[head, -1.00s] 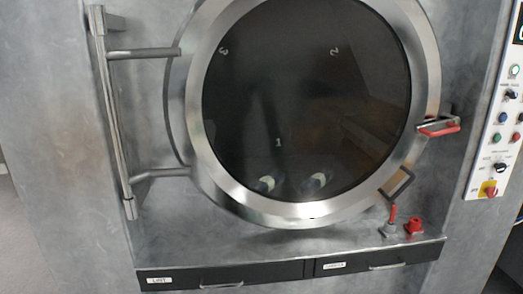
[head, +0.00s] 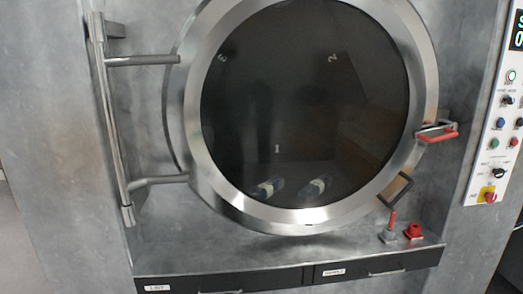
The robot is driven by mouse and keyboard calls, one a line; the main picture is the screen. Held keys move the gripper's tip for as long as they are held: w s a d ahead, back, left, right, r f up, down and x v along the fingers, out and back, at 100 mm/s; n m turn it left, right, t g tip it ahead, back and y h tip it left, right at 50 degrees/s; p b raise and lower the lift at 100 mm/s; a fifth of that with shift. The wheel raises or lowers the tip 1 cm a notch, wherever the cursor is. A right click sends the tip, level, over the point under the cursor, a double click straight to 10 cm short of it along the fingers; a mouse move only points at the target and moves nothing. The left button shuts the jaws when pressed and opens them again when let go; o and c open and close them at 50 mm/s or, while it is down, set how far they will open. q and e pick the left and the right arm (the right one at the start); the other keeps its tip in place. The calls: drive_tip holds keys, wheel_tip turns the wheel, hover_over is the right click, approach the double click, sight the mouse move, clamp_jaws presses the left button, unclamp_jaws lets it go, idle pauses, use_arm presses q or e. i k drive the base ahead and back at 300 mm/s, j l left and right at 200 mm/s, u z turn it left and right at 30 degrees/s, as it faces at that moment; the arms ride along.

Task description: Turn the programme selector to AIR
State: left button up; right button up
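The control panel (head: 497,130) is a white strip at the right edge of the head view, partly cut off by the frame. It carries two black rotary knobs. The upper knob (head: 508,100) sits below a pale round button, and the lower knob (head: 498,174) sits above a red switch on yellow. The small lettering is too blurred to tell which knob is the programme selector or where AIR is. Neither of my grippers is in view, and nothing is seen touching the panel.
A large round glass door (head: 305,110) fills the middle, with a long hinge bar (head: 112,120) at left and a red-grip handle (head: 437,132) at right. Below are a red-handled valve (head: 391,228), a red fitting (head: 413,232) and dark drawers (head: 220,280). Two pale shapes show in the glass.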

sight(499, 172)
drive_tip(key=z, duration=1.4)
drive_tip(key=i+l, duration=0.15)
drive_tip(key=l, duration=0.35)
drive_tip(key=i+l+u, duration=0.15)
drive_tip(key=l, duration=0.4)
drive_tip(key=i+l, duration=0.15)
drive_tip(key=l, duration=0.35)
drive_tip(key=i+l+u, duration=0.15)
drive_tip(key=l, duration=0.4)
drive_tip(key=i+l, duration=0.1)
drive_tip(key=l, duration=0.45)
drive_tip(key=i+l+u, duration=0.1)
drive_tip(key=l, duration=0.45)
drive_tip(key=i+l+u, duration=0.1)
drive_tip(key=l, duration=0.45)
